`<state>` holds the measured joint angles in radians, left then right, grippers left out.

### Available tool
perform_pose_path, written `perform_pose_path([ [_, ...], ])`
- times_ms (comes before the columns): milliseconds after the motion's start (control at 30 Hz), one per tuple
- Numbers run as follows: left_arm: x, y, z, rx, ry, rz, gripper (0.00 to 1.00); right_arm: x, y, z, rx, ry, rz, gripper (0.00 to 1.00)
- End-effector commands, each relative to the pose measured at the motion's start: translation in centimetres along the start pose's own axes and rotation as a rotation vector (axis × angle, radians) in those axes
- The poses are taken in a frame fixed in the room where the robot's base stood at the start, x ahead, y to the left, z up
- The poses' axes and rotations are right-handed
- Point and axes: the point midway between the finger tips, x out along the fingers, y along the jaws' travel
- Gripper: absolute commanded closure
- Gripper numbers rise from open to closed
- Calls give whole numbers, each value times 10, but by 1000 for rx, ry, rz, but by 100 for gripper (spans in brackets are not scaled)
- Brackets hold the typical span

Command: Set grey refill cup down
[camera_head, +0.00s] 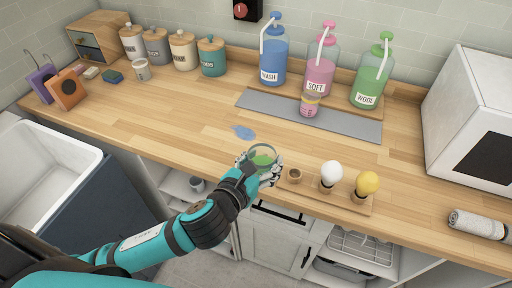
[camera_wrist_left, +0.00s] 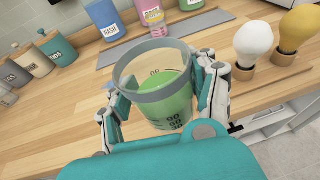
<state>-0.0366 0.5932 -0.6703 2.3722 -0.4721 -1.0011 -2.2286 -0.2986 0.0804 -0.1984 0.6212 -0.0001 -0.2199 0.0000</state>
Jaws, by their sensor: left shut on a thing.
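The grey refill cup (camera_head: 263,154) is see-through with a grey rim and holds green liquid. It also shows large in the left wrist view (camera_wrist_left: 165,93), with dark marks on its side. My left gripper (camera_head: 262,170) is shut on the cup, with fingers on both sides of it; the fingers also show in the wrist view (camera_wrist_left: 160,98). The cup is about upright near the counter's front edge. I cannot tell whether its base touches the wood. My right gripper is not in view.
A wooden holder (camera_head: 343,201) with a white bulb (camera_head: 331,173) and a yellow bulb (camera_head: 367,184) stands close right of the cup. A blue puddle (camera_head: 244,132) lies behind. A grey mat (camera_head: 350,124) and WASH, SOFT and WOOL bottles (camera_head: 319,78) are farther back. Bare wood (camera_head: 180,118) lies left.

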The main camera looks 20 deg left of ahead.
Motion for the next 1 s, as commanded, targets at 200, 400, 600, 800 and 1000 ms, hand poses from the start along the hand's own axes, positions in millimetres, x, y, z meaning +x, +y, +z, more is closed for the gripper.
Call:
perform_pose_path([
  [200,23,-25,-35,28,-2,-87,72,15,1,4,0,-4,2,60],
  [400,65,6,-26,28,-2,-84,72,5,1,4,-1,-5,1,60],
  [600,107,36,-17,25,-1,-85,72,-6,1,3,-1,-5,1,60],
  [800,135,55,-14,25,-1,-87,72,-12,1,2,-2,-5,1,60],
  [1000,144,58,-25,19,2,-89,72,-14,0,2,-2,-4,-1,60],
])
